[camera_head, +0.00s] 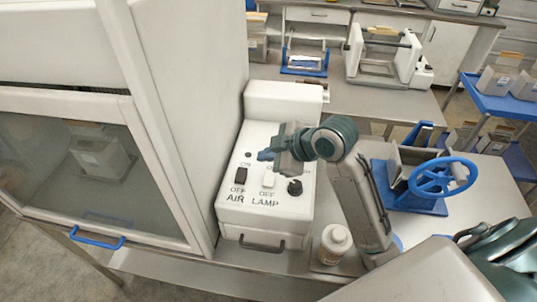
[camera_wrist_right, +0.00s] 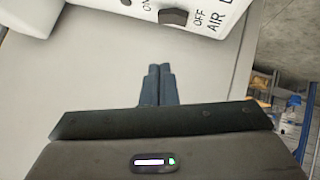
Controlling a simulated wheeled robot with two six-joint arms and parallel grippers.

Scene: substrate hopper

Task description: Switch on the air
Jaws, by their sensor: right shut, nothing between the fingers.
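The white control box (camera_head: 262,207) stands beside the hood in the head view. Its black AIR switch (camera_head: 240,174) has ON marked above it and OFF below. That switch also shows at the top of the right wrist view (camera_wrist_right: 173,17). I cannot tell which way it is tipped. My right gripper (camera_head: 264,155) is over the box, up and to the right of the AIR switch in the head view, and appears apart from it. Its fingers (camera_wrist_right: 157,84) are together and empty. My left gripper is not in view.
The hood (camera_head: 190,110) rises close on the left. A white-capped bottle (camera_head: 334,244) and a blue handwheel (camera_head: 443,177) stand to the right.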

